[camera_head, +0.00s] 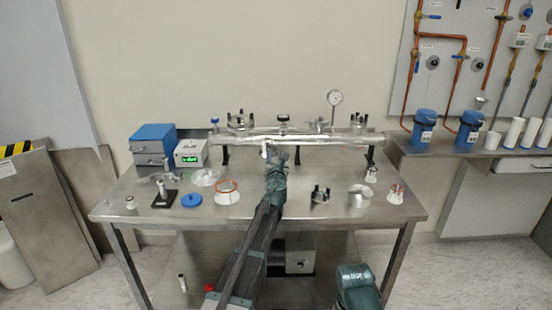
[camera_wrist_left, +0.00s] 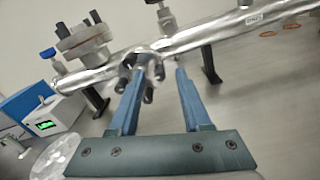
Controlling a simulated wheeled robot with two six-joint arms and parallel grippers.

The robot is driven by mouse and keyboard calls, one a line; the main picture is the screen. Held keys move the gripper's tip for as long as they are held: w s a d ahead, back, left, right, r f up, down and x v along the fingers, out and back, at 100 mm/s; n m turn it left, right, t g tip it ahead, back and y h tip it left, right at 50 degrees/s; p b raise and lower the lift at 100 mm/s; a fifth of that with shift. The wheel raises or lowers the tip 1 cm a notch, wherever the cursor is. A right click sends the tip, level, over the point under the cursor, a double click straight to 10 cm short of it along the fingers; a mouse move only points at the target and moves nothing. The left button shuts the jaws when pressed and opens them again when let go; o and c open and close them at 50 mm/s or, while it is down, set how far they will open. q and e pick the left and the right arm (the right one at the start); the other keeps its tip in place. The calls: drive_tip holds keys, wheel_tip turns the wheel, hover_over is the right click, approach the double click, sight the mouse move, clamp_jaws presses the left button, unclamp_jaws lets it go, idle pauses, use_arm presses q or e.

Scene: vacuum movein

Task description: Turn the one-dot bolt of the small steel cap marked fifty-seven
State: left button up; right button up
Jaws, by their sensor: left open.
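In the left wrist view a small steel cap with dark bolts (camera_wrist_left: 142,62) sits on the near side of the shiny steel pipe (camera_wrist_left: 215,32). My left gripper (camera_wrist_left: 158,73) is open, with its two blue fingers pointing at the pipe. The left fingertip is at or just in front of the cap's lower bolts; I cannot tell whether it touches. The right finger is off to the right of the cap. No dots or number can be read. In the head view my left gripper (camera_head: 273,156) reaches the pipe's middle and hides most of that cap. My right gripper is out of view.
The steel table (camera_head: 325,217) carries a green-display box (camera_head: 190,153), a blue ring (camera_head: 191,200), an orange-rimmed ring (camera_head: 227,192) and a clamp-like fitting (camera_head: 320,195). A round gauge (camera_head: 335,98) and bolted flanges (camera_head: 240,120) stand on the pipe.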

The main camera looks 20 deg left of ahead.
use_arm(q)
clamp_jaws()
